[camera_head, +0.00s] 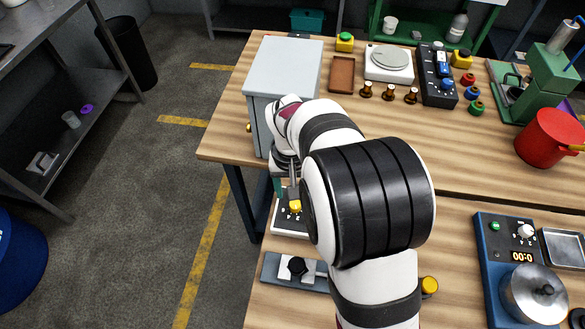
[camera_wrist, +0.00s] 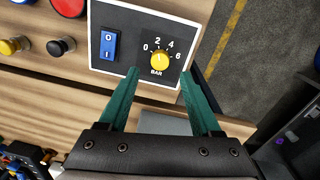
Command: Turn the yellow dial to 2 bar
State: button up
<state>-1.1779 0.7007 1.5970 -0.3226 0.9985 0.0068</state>
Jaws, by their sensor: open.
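The yellow dial (camera_wrist: 159,61) sits on a black scale plate marked 0, 2, 4, 6 and BAR in the wrist view. Its small pale mark appears to point up towards the 2, but it is too small to be sure. My gripper (camera_wrist: 160,73) is open. Its teal fingertips are to the left and right of the dial, with visible gaps and no clear contact. In the head view the dial (camera_head: 295,206) shows just below my gripper (camera_head: 287,188), which is partly hidden by my arm.
A blue rocker switch (camera_wrist: 109,45) sits left of the dial on the same panel. A red button (camera_wrist: 68,5) and a black knob (camera_wrist: 61,46) are further left. A grey cabinet (camera_head: 284,68) stands behind. A plate with a black knob (camera_head: 297,267) lies in front.

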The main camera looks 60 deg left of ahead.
notch_tip(320, 180, up, 11)
jog(key=shift+s+a+r, duration=0.15)
jog(key=shift+s, duration=0.05)
jog(key=w+d+r+m, duration=0.2)
jog(key=d+m, duration=0.1)
jog(key=d, duration=0.5)
jog(key=w+d+r+m, duration=0.2)
jog(key=d, duration=0.6)
jog(key=w+d+r+m, duration=0.2)
jog(key=d+m, duration=0.1)
jog(key=d, duration=0.5)
jog(key=s+d+f+m+y, duration=0.2)
jog(key=s+d+m, duration=0.6)
jog(key=d, duration=0.5)
jog(key=s+f, duration=0.1)
jog(key=s, duration=0.1)
jog(key=shift+s+d+f+g, duration=0.25)
jog(key=shift+s+f+g, duration=0.05)
jog(key=shift+s, duration=0.05)
jog(key=shift+o, duration=0.2)
